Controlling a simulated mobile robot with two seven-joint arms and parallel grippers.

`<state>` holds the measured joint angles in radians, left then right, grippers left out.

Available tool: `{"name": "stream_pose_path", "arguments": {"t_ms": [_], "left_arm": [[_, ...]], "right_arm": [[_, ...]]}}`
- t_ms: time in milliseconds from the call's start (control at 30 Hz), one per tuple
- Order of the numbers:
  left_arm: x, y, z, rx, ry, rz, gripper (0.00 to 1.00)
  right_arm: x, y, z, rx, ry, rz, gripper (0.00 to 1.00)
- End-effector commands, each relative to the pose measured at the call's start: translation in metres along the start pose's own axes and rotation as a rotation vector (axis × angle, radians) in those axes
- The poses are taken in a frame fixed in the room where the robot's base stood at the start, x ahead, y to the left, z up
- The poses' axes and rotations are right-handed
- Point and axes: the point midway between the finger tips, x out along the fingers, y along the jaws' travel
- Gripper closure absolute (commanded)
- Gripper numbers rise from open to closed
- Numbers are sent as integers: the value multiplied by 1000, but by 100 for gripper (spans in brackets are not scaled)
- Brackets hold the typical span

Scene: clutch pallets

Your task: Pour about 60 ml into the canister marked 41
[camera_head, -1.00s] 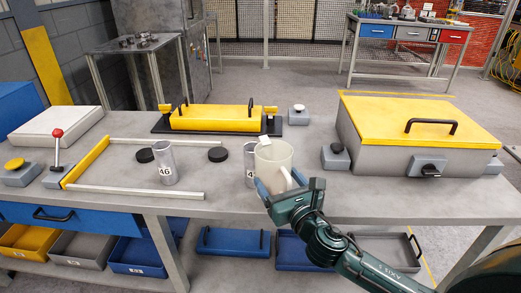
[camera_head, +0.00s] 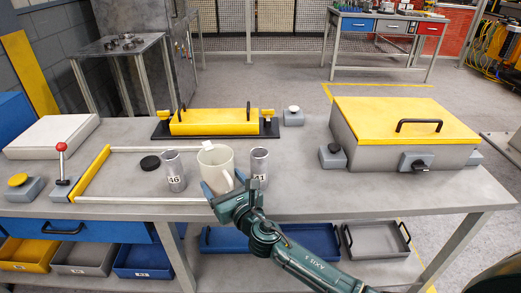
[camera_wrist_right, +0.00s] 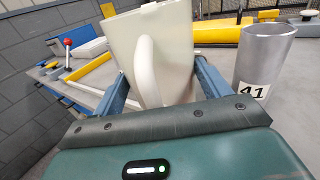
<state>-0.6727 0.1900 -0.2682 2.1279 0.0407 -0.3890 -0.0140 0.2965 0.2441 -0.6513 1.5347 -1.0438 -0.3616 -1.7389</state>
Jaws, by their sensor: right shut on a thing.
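The canister marked 41 (camera_head: 259,167) is a grey metal cylinder standing upright on the bench. Its label and rim show on the right of the right wrist view (camera_wrist_right: 264,58). My right gripper (camera_head: 223,188) is shut on a cream mug (camera_head: 214,160) with a handle. The mug looks upright, just left of canister 41 and apart from it. In the right wrist view, blue fingers (camera_wrist_right: 163,88) flank the mug (camera_wrist_right: 120,40), its handle facing the camera. Whether the mug touches the bench, and its contents, I cannot tell. My left gripper is not in view.
A similar canister, seemingly marked 46 (camera_head: 174,172), stands left of the mug. A black disc (camera_head: 150,162) lies beside it. A yellow-lidded box (camera_head: 405,120) is at right; a yellow block with handles (camera_head: 214,122) is behind. The front right bench is clear.

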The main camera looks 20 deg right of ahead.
Motion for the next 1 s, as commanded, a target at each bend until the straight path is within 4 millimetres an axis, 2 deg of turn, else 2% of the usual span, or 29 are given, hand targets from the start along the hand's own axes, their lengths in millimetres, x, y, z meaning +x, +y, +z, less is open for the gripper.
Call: {"name": "stream_pose_path", "arguments": {"t_ms": [467,1000], "left_arm": [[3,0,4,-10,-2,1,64],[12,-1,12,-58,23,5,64]], "right_arm": [[1,-1,-1,37,-3,1,56],[0,-12,-11,336,-3,2,56]]}}
